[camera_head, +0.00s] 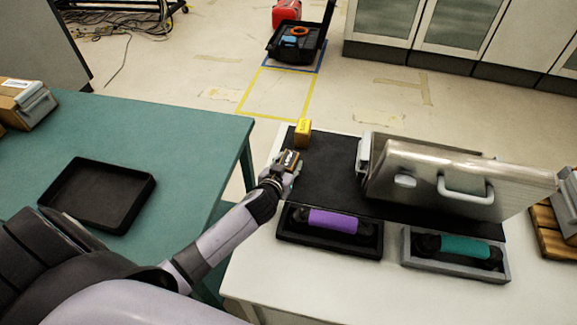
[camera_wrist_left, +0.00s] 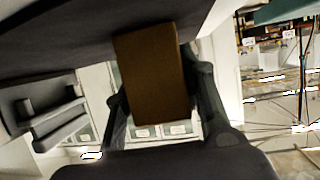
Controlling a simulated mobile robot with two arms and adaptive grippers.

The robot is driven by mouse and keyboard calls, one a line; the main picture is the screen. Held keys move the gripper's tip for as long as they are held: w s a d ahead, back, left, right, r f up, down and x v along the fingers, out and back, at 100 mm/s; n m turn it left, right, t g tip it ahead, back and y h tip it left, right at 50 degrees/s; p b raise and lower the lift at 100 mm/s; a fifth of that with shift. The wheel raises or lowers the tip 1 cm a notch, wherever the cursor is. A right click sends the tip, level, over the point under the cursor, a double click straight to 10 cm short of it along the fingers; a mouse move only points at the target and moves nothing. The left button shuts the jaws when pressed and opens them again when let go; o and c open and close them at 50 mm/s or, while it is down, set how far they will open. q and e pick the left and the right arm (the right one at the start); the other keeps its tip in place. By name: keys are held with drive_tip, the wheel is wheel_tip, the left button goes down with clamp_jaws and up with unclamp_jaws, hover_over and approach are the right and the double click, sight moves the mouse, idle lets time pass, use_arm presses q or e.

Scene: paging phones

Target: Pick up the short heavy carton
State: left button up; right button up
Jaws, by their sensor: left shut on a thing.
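My left gripper (camera_head: 286,168) is over the left edge of the black mat on the white table. It is shut on a small brown carton (camera_head: 289,160). In the left wrist view the brown carton (camera_wrist_left: 152,75) sits between the two dark fingers and looks plain on the side facing the camera. Whether it is clear of the mat is hard to tell. A small yellow carton (camera_head: 302,132) with dark marks stands on the mat just beyond the gripper, apart from it. My right gripper is not in view.
A silver case (camera_head: 440,175) with a handle stands at right on the black mat (camera_head: 335,160). In front lie a purple handset (camera_head: 333,221) and a teal handset (camera_head: 465,246) in trays. A black tray (camera_head: 98,194) and boxes (camera_head: 25,103) are on the green table (camera_head: 185,125).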

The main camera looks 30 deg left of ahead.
use_arm(q)
clamp_jaws()
drive_tip(key=shift+r, duration=0.1)
